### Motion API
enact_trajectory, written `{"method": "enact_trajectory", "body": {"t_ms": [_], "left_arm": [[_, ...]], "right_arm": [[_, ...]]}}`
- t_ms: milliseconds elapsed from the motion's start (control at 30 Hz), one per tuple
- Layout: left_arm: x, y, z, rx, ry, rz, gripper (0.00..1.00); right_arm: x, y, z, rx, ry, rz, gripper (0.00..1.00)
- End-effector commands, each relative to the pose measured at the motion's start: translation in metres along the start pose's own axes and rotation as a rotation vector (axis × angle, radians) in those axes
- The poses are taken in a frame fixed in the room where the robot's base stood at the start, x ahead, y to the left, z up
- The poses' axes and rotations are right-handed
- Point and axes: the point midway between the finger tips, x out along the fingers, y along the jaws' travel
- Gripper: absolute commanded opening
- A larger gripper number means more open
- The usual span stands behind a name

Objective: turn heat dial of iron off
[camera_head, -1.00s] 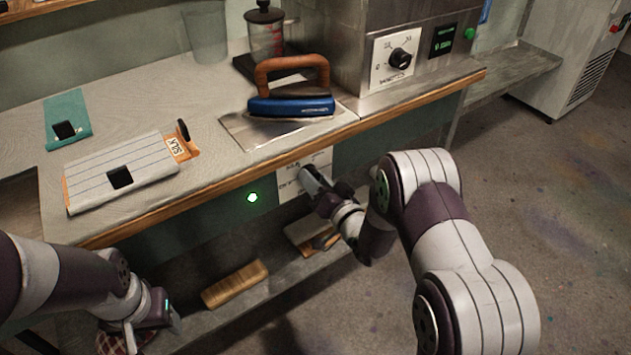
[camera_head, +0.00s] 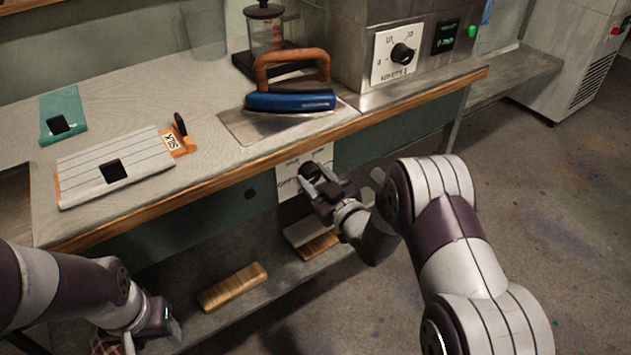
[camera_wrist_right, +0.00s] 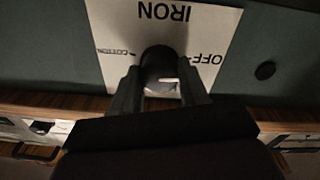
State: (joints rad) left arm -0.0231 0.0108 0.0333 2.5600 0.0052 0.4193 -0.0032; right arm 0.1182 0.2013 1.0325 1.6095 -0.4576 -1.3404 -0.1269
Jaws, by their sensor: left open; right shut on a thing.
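The iron (camera_head: 291,102), with a blue body and a brown handle, rests on a metal plate (camera_head: 243,127) on the counter. Its white dial panel (camera_head: 290,187) is on the counter's front below. In the right wrist view the panel (camera_wrist_right: 112,28) appears upside down, with IRON, OFF and COTTON readable. My right gripper (camera_head: 320,176) is shut on the dark dial knob (camera_wrist_right: 158,64), with a finger on each side. The round indicator (camera_head: 250,194) beside the panel is dark. My left gripper (camera_head: 166,326) is open, low at the left.
The wooden counter edge (camera_head: 210,178) runs above the dial. A lower shelf (camera_head: 275,277) holds a wooden block (camera_head: 233,287). A striped cloth-covered board (camera_head: 85,177) lies on the counter. A metal machine with another black knob (camera_head: 402,54) stands behind.

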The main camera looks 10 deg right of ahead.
Motion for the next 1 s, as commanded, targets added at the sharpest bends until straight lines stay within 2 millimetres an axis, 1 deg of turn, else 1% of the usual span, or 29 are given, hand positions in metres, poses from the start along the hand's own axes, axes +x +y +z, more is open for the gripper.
{"method": "enact_trajectory", "body": {"t_ms": [33, 200, 400, 933, 967, 1000], "left_arm": [[0.003, 0.0, 0.0004, 0.0, 0.0, 0.0, 0.56], [0.0064, 0.0, 0.0008, 0.0, 0.0, 0.0, 0.56], [0.0083, 0.0, 0.001, 0.0, 0.0, 0.0, 0.56], [0.0087, 0.0, 0.0011, 0.0, 0.0, 0.0, 0.56], [0.0086, 0.0, 0.001, 0.0, 0.0, 0.0, 0.56], [0.0086, 0.0, 0.001, 0.0, 0.0, 0.0, 0.56]], "right_arm": [[-0.0005, -0.0005, 0.0024, -0.025, -0.001, -0.001, 0.14], [-0.0006, -0.0006, 0.0022, -0.106, 0.001, -0.004, 0.14], [-0.0006, -0.0006, 0.0015, -0.159, 0.003, -0.006, 0.14], [-0.0005, -0.0005, 0.0012, -0.179, 0.003, -0.007, 0.14], [-0.0005, -0.0005, 0.0012, -0.179, 0.003, -0.007, 0.54], [-0.0005, -0.0005, 0.0012, -0.179, 0.003, -0.007, 0.67]]}}
